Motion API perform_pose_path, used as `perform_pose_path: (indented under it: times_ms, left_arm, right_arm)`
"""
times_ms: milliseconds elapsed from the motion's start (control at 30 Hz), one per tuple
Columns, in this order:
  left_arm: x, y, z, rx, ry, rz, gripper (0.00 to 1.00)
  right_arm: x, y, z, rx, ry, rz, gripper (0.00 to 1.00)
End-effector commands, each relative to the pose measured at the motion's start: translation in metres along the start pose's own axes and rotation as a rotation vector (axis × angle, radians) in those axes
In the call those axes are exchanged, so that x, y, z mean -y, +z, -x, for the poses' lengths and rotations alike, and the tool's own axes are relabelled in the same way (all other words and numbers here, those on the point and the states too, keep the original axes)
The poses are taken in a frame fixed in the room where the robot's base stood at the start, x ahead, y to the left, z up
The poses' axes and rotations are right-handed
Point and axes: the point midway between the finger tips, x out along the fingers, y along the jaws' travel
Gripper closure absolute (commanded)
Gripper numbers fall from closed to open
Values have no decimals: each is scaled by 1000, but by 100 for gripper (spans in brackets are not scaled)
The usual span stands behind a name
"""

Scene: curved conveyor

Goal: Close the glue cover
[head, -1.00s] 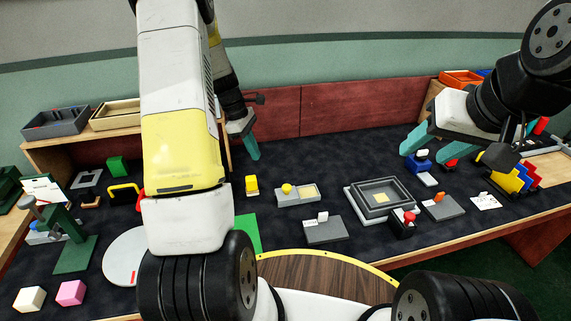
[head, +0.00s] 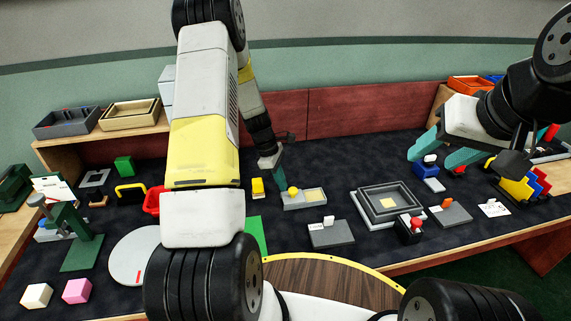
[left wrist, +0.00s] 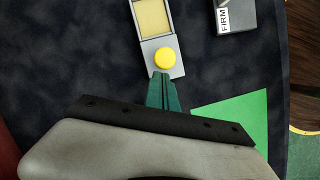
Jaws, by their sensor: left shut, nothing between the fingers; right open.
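The glue unit is a grey rectangular holder (head: 304,202) near the middle of the dark table. It has a yellow round knob at one end and a pale yellow recess (head: 313,195) that lies uncovered. In the left wrist view the knob (left wrist: 165,58) sits on a grey slide, with the yellow recess (left wrist: 153,17) beyond it. My left gripper (head: 279,182) is shut and empty, its teal fingertips (left wrist: 163,82) right beside the knob's near side; I cannot tell if they touch. My right gripper (head: 438,152) is open, off to the right.
A yellow block (head: 258,188) stands left of the glue unit, and a green sheet (head: 256,234) lies nearer to me. A grey nested tray (head: 370,218) and a grey plate with a white tab (head: 331,236) are to the right. Dark table is free behind the glue unit.

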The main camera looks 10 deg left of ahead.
Motion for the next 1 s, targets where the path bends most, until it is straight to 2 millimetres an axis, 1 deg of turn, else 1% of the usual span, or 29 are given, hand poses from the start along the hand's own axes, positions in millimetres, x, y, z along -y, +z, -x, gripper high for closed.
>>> perform_pose_path:
  times_ms: [333,400,467,700,833,1000]
  left_arm:
    - [0,2,-1,0,0,-1,100]
    - [-2,6,-2,0,0,-3,100]
    - [-5,13,-4,1,-1,-4,100]
    - [-29,59,-19,1,-3,-5,100]
    - [-37,72,-24,1,-2,-2,100]
    - [-38,76,-25,3,-3,-1,100]
  right_arm:
    - [0,0,0,0,0,0,48]
    - [0,0,0,0,0,0,48]
    - [0,0,0,0,0,0,48]
    - [0,0,0,0,0,0,48]
    - [0,0,0,0,0,0,48]
    - [0,0,0,0,0,0,48]
